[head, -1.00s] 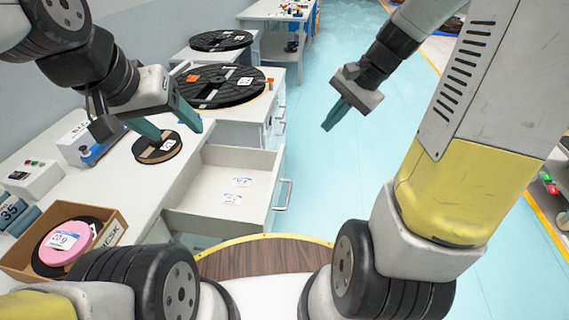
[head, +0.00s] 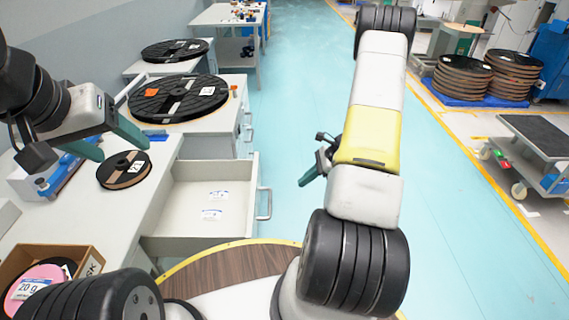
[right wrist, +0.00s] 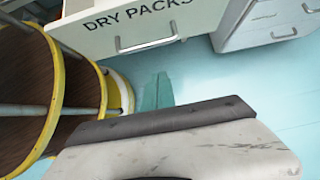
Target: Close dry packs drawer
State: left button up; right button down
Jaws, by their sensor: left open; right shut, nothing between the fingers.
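The dry packs drawer (head: 187,211) stands pulled out from the white bench, with two small labelled packets (head: 212,213) lying inside. Its metal handle (head: 265,203) is on the right-hand front. In the right wrist view the drawer front (right wrist: 180,20) reads "DRY PACKS", with its handle (right wrist: 147,45) below the lettering. My right gripper (head: 306,181) is shut and empty, to the right of the drawer handle and apart from it; its green fingers (right wrist: 157,92) show below the handle in the wrist view. My left gripper (head: 122,143) is open above the bench top, near a small black reel (head: 124,170).
Large black reels (head: 178,99) lie on the benches behind. Other closed drawers stand beyond the open one. Blue floor right of the drawer is clear.

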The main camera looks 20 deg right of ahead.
jog(key=w+a+f, duration=0.2)
jog(key=a+f, duration=0.4)
jog(key=a, duration=0.2)
jog(key=shift+w+a+f, duration=0.2)
jog(key=shift+a+f, duration=0.05)
jog(key=shift+f, duration=0.1)
jog(key=shift+a, duration=0.1)
jog(key=w+a, duration=0.3)
jog(key=a, duration=0.7)
jog(key=w+a, duration=0.3)
jog(key=a, duration=0.7)
jog(key=w+a, duration=0.2)
jog(key=a, duration=0.8)
jog(key=shift+w+a, duration=0.3)
jog(key=shift+w, duration=0.1)
jog(key=shift+a, duration=0.15)
jog(key=shift+w+a+r, duration=0.1)
jog(key=shift+r, duration=0.05)
